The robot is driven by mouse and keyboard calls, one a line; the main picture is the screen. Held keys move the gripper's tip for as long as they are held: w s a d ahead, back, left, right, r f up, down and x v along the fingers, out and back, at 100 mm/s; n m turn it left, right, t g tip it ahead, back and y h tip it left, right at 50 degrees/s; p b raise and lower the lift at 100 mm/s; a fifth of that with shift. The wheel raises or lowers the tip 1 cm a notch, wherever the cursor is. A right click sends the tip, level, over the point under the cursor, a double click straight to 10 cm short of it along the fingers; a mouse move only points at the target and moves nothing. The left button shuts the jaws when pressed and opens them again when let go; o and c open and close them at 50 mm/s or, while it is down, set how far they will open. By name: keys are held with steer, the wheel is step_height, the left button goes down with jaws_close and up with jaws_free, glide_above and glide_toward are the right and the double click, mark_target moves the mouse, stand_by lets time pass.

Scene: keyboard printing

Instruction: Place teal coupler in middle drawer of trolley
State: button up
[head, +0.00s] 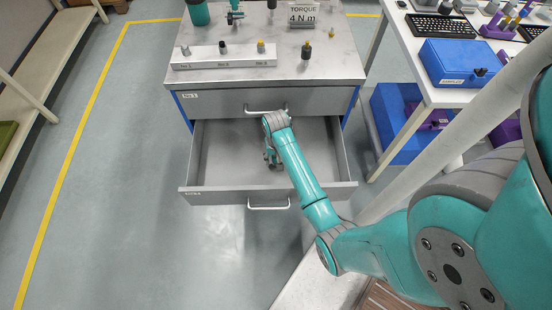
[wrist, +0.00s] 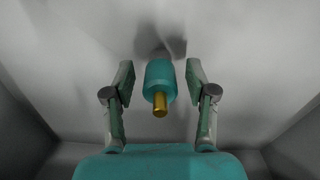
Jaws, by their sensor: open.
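The teal coupler (wrist: 159,80), with a gold tip, is between the two fingers of my gripper (wrist: 159,85) in the wrist view. The fingers are open, with a gap on each side of the coupler. Bare grey drawer floor lies behind it, with a dark shadow beside its far end; I cannot tell exactly how it touches the floor. In the head view my gripper (head: 271,158) is inside the pulled-out drawer (head: 225,165) of the trolley, below the shut top drawer (head: 225,103). The coupler cannot be made out there.
A white table (head: 445,95) with a blue case (head: 458,62) stands at the right. The rest of the open drawer looks empty. Floor at the left is clear.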

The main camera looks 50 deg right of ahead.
step_height(320, 180, up, 12)
steer(key=shift+f, duration=0.15)
stand_by(0.8)
